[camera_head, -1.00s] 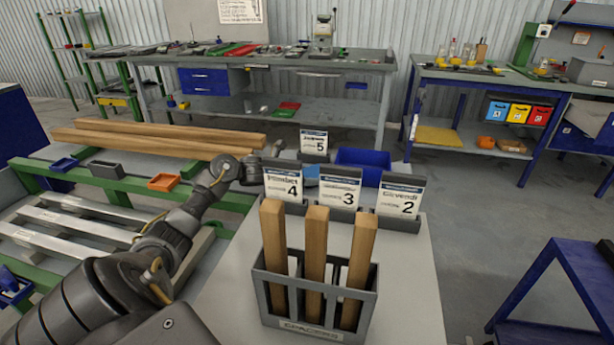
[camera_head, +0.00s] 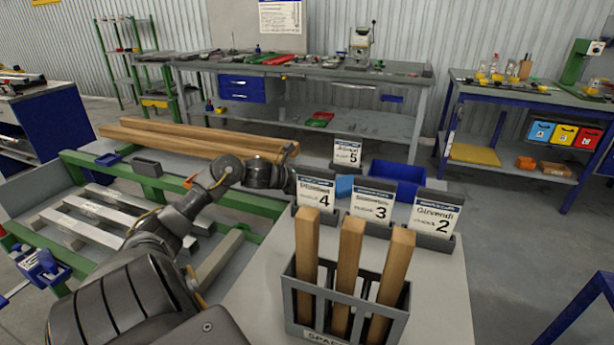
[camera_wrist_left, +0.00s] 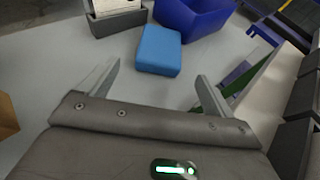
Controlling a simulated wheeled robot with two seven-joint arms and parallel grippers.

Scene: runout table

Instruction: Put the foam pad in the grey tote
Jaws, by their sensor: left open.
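The foam pad is a blue block (camera_head: 344,187) on the light table, partly hidden behind the number cards in the head view. In the left wrist view the foam pad (camera_wrist_left: 158,50) lies flat, just ahead of my left gripper (camera_wrist_left: 157,82). The two fingers are spread and empty, pointing toward the pad. In the head view my left arm reaches over to the table, and its fingertips are hidden behind card 4. A small grey bin (camera_head: 146,168), which looks like the grey tote, sits on the green-framed table at left. My right gripper is out of view.
A blue bin (camera_head: 398,182) stands close behind the pad. Card holders 4 (camera_head: 315,193), 3 (camera_head: 371,203), 2 (camera_head: 436,218) and 5 (camera_head: 347,152) surround it. A spacer rack (camera_head: 300,300) with wooden bars stands in front. Long timbers (camera_head: 190,140) lie behind the grey bin.

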